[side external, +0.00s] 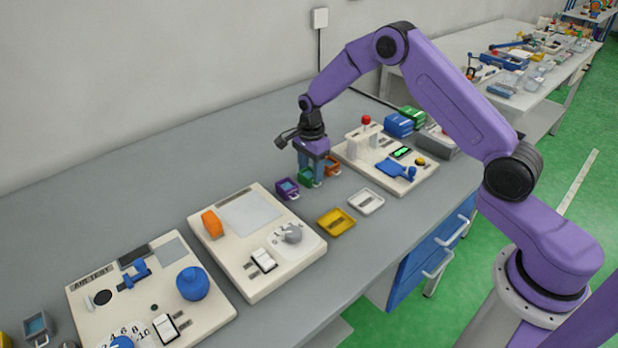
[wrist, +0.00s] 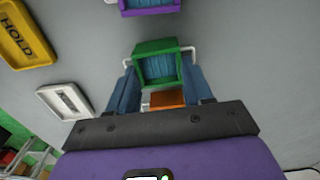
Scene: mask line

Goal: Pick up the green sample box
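The green sample box (wrist: 158,48) sits between the two blue fingers of my gripper (wrist: 161,72) in the wrist view. It is a small open box with pleated blue contents, and white loops show at its sides. The fingers are spread about the box's width, close along both sides; whether they press on it is not clear. In the side external view, my gripper (side external: 311,172) points down over the grey bench, with the green box (side external: 305,178) low at its fingers, partly hidden. I cannot tell whether the box rests on the bench.
A purple box (side external: 287,189) and an orange box (side external: 333,166) stand close on either side. A yellow tray (side external: 336,222) and a white tray (side external: 366,201) lie in front. Cream panels flank this area. Bare bench lies behind and left.

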